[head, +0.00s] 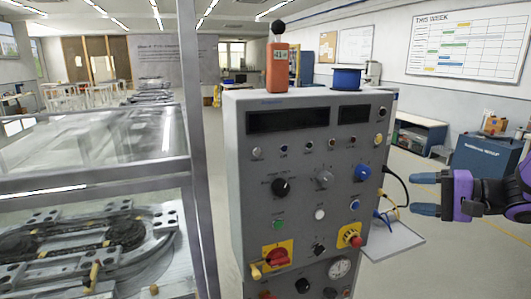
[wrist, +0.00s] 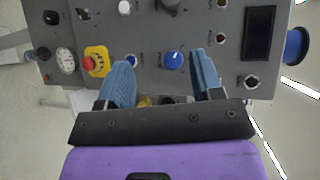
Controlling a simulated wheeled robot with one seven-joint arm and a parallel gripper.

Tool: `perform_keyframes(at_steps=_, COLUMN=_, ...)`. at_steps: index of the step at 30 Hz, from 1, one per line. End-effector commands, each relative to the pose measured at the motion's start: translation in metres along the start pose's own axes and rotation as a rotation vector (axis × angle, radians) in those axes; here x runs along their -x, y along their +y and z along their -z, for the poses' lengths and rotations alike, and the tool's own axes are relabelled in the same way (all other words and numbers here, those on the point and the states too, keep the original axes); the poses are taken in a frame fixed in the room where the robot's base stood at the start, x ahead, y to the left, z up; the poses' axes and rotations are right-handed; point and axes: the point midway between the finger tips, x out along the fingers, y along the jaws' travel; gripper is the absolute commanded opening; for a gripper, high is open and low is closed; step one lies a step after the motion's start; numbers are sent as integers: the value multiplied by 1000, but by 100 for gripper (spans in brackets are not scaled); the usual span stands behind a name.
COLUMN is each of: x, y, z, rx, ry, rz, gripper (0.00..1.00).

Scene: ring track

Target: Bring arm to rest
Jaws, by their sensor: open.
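My gripper (head: 426,194) is at the right of the head view, pointing left toward the side of a grey control cabinet (head: 238,180). Its two blue fingertips are spread apart with nothing between them. In the wrist view my gripper (wrist: 160,85) faces the cabinet's panel (wrist: 205,85), and a blue knob (wrist: 173,60) shows between the fingers, farther off. I see a gap between fingers and cabinet in the head view. The cabinet's front carries knobs, a red-and-yellow switch (head: 277,255) and a red button on yellow (head: 350,235).
Cables (head: 392,190) hang at the cabinet's right side above a small shelf (head: 392,240). An orange device (head: 277,68) and a blue spool (head: 346,79) stand on top. A framed track table (head: 90,240) is at left. Open floor lies right, before a blue box (head: 485,160).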

Motion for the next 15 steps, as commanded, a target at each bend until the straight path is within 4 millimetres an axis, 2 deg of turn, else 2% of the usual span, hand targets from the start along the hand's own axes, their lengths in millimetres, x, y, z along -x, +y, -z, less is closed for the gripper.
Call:
perform_keyframes(at_steps=1, x=-4, y=-9, z=-19, rx=25, ry=-58, rz=-46, gripper=60)
perform_keyframes(at_steps=6, x=-7, y=-20, z=-76, rx=91, ry=-219, rz=-242, gripper=60)
perform_keyframes(at_steps=12, x=7, y=-23, z=-129, rx=210, ry=-318, rz=-499, gripper=60)
perform_keyframes(at_steps=15, x=18, y=-23, z=-148, rx=285, ry=-330, rz=-627, gripper=60)
